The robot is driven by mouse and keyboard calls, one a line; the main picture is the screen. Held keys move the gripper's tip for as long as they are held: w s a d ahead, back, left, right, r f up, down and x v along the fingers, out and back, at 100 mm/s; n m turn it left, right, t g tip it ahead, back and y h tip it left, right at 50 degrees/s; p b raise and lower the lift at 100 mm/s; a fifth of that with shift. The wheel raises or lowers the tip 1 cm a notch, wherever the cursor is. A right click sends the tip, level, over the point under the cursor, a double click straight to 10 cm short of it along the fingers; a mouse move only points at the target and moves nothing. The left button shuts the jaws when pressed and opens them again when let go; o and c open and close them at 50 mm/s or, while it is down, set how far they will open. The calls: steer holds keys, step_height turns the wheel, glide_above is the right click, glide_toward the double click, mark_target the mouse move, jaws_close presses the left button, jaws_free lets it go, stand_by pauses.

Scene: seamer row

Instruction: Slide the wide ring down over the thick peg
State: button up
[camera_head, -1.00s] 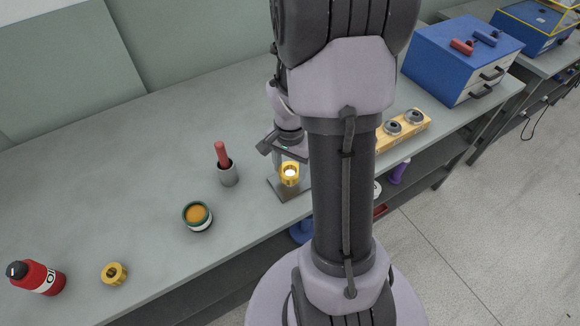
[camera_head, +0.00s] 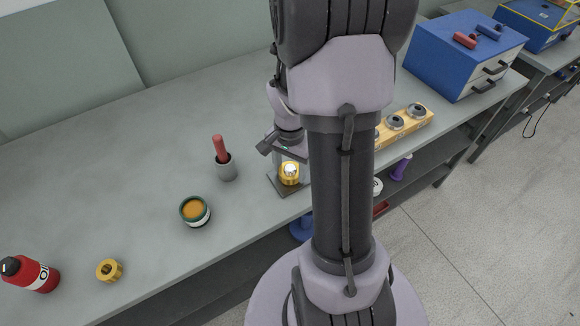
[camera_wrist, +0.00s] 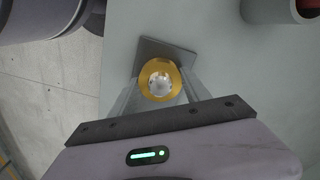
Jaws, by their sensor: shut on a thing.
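The wide ring (camera_head: 289,180) is yellow and sits around the thick peg, a silver post (camera_head: 291,169) whose rounded top shows above it. The peg stands on a dark square plate (camera_head: 275,185) at the bench's front. My gripper (camera_head: 288,172) comes from above and is partly hidden by my arm. In the wrist view the ring (camera_wrist: 146,80) surrounds the shiny peg top (camera_wrist: 160,84). My gripper (camera_wrist: 160,88) is shut on the ring, one finger on each side. How far the ring is above the plate is hard to tell.
Left of the plate on the bench (camera_head: 110,190) stand a grey cup (camera_head: 226,170) with a red handle, a green-rimmed tin (camera_head: 196,213), another yellow ring (camera_head: 109,270) and a red bottle (camera_head: 36,274). A wooden block (camera_head: 412,125) and blue drawer box (camera_head: 455,55) are to the right.

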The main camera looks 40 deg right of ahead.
steer(key=shift+f, duration=0.25)
steer(key=o, duration=1.6)
step_height(320, 180, up, 17)
steer(key=p, duration=0.6)
steer(key=shift+r+p, duration=0.2)
steer(key=shift+p, duration=0.2)
steer(key=s+a+r+n+t+b, duration=0.1)
steer(key=s+a+r+n+t, duration=0.1)
steer(key=a, duration=0.6)
steer(key=s+a+r+n+t+y+b, duration=0.1)
steer(key=s+a+r+n+t, duration=0.1)
steer(key=a+n, duration=0.3)
steer(key=s+a+r+n+t+y+b, duration=0.1)
steer(key=s+a+r+n, duration=0.2)
steer(key=a, duration=0.8)
steer(key=shift+r+t+b, duration=0.4)
steer(key=shift+r, duration=0.25)
